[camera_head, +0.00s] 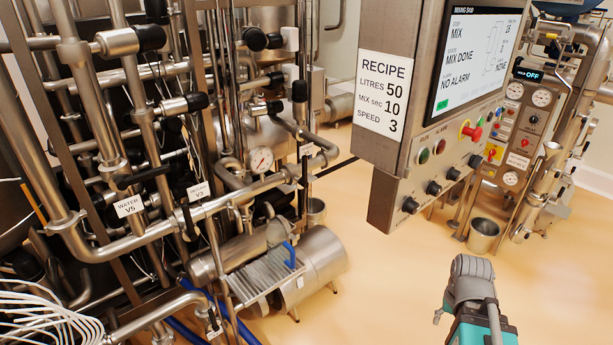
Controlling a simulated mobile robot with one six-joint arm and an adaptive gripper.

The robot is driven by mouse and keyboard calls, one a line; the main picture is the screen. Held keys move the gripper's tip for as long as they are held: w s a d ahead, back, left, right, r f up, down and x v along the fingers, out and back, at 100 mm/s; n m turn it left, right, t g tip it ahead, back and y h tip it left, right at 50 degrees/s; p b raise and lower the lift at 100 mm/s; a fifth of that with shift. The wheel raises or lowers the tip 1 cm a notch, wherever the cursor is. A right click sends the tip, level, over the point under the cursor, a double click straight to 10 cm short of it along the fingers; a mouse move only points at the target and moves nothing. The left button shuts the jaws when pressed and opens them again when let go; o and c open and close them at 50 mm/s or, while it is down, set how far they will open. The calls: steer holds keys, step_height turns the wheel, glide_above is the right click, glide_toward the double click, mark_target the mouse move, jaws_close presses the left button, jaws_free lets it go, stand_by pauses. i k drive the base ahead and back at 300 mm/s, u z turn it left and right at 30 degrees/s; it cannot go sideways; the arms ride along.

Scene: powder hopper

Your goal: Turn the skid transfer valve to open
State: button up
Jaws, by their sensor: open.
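No valve here carries a readable "transfer" label, so I cannot tell which one is the skid transfer valve. The pipe skid on the left has a valve tag reading WATER V5 (129,206) and a second tag ending in V3 (198,191). Black handles and knobs sit among the pipes near them. A blue handle (290,254) stands low by the steel motor or pump housing (322,258). My arm, grey and teal, shows at the bottom right, apart from the skid. I cannot make out my gripper's fingers.
A control panel (400,165) hangs at centre right; its screen (478,60) reads MIX DONE and NO ALARM. A recipe card (382,95) is on its side. A steel bucket (483,235) stands behind. White cables (45,318) lie lower left. The floor (385,290) is clear at centre.

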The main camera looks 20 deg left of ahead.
mark_target(305, 184)
steer(key=u, duration=0.9)
steer(key=i, duration=1.05)
steer(key=u, duration=0.05)
